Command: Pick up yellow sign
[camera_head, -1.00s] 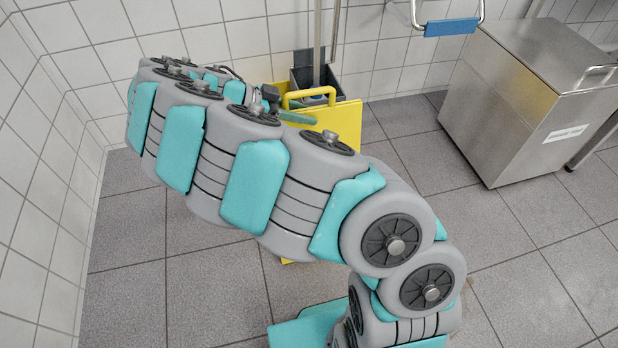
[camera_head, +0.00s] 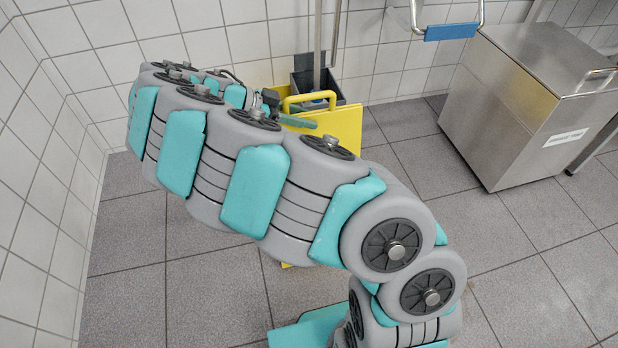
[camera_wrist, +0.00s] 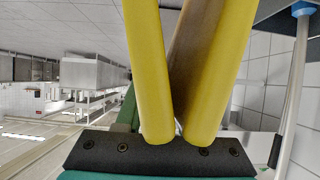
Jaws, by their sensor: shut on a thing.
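The yellow sign (camera_head: 345,128) stands upright near the back wall in the head view, partly hidden behind my arm. A loop handle is at its top. My gripper (camera_head: 287,113) is at this top edge, just below the handle, with a green finger showing against the sign. In the wrist view, two yellow bars of the sign (camera_wrist: 150,70) run down to the dark bolted plate of my gripper (camera_wrist: 160,150). The gripper is shut on the sign. The exact contact is hidden, and I cannot tell whether the sign's foot touches the floor.
A dark grey bucket (camera_head: 318,84) with upright poles stands right behind the sign. A steel bin (camera_head: 525,105) is at the right, and a blue-gripped rail (camera_head: 452,31) is on the back wall. A tiled wall (camera_head: 45,170) closes the left side. Floor tiles at front right are clear.

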